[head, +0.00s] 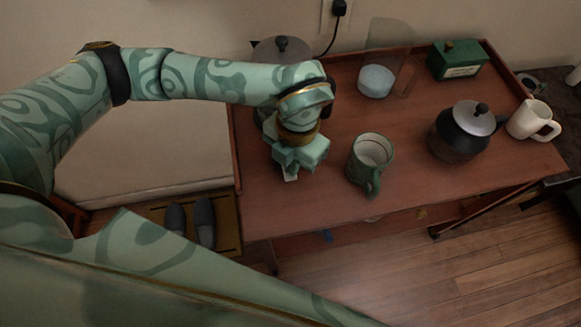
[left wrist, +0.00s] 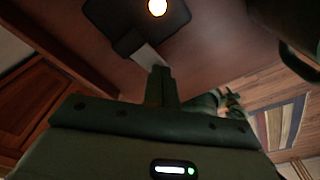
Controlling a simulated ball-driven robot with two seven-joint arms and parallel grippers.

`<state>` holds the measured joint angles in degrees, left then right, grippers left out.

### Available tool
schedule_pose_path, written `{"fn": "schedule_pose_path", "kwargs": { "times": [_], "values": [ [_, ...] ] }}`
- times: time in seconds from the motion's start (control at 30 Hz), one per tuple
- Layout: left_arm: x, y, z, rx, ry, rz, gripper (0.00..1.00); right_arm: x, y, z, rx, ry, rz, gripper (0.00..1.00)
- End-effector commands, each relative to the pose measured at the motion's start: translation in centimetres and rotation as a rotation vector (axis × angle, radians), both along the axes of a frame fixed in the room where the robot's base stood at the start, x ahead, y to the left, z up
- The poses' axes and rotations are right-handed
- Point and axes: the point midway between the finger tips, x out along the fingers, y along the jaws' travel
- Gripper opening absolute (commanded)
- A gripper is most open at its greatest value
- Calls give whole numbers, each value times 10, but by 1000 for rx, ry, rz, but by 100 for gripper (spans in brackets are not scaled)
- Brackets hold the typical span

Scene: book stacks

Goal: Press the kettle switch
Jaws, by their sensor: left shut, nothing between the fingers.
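The kettle (head: 275,50) stands at the back left of the wooden table, with a grey lid and black knob; my left arm hides most of it. My left gripper (head: 291,170) is low in front of it, pointing down, shut and empty. In the left wrist view a pale flat tab, seemingly the kettle switch (left wrist: 149,57), sticks out from a dark base. A round orange-white light glows on that base. The shut fingertips (left wrist: 160,72) are at the tab's outer end; whether they touch it I cannot tell. My right gripper is out of view.
A green mug (head: 366,176) stands close right of the gripper. Farther right are a dark teapot (head: 457,145) and a white mug (head: 527,119). A glass container (head: 378,75) and a green box (head: 458,61) stand at the back. The table's front middle is clear.

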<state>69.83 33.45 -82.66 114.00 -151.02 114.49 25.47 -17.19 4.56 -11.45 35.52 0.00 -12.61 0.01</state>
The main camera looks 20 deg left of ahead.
Motion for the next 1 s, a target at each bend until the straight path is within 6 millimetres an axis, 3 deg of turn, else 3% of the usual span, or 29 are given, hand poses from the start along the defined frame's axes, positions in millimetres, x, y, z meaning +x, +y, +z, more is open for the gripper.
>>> {"fn": "schedule_pose_path", "kwargs": {
  "times": [0.3, 0.67, 0.87, 1.0],
  "values": [
    [28, -8, 11, 0, -3, 0, 0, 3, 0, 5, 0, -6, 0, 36],
    [30, -8, 13, 0, -2, 0, 0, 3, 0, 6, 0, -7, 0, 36],
    [33, -9, 42, 0, -8, -1, 0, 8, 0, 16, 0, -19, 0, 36],
    [36, -10, 77, 0, -9, 0, 0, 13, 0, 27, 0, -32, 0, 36]
  ]
}}
